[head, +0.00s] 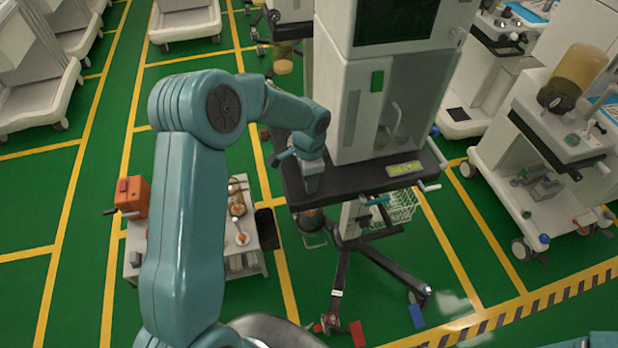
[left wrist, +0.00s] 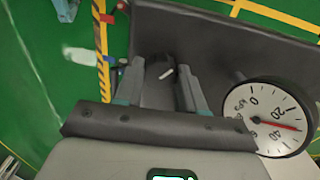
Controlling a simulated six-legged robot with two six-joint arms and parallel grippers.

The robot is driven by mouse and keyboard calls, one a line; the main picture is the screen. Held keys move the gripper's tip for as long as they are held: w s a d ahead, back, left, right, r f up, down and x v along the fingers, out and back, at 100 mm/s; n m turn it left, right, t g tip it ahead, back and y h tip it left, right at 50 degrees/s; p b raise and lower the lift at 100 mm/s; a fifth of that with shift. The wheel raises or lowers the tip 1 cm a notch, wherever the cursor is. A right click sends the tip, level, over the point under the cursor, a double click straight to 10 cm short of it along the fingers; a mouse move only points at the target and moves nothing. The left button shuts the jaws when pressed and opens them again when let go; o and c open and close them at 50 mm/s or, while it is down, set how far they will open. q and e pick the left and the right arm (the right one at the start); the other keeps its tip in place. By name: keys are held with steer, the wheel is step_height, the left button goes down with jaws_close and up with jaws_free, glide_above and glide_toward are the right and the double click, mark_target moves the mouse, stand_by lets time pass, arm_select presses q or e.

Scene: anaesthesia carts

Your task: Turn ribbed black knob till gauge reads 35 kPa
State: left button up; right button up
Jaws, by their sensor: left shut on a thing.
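My left arm reaches over to the black shelf (head: 345,180) of the central cart. My left gripper (head: 311,188) points down at the shelf's left part, and the knob is hidden there in the head view. The round white gauge (left wrist: 268,116) is to the right of the fingers. Its red needle points between 20 and 40, roughly 30. My right gripper is not in view.
A low grey side table (head: 250,220) with an orange box (head: 133,197) stands left of the cart. A wire basket (head: 400,207) hangs below the shelf. Another white cart (head: 530,170) stands at right.

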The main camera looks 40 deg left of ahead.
arm_select(q)
steer(key=shift+w+r+m, duration=0.15)
steer(key=shift+m, duration=0.25)
steer(key=o, duration=1.1)
steer(key=shift+c, duration=0.2)
step_height(320, 180, up, 16)
steer(key=b, duration=0.1)
steer(key=shift+r, duration=0.15)
steer(key=shift+s, duration=0.2)
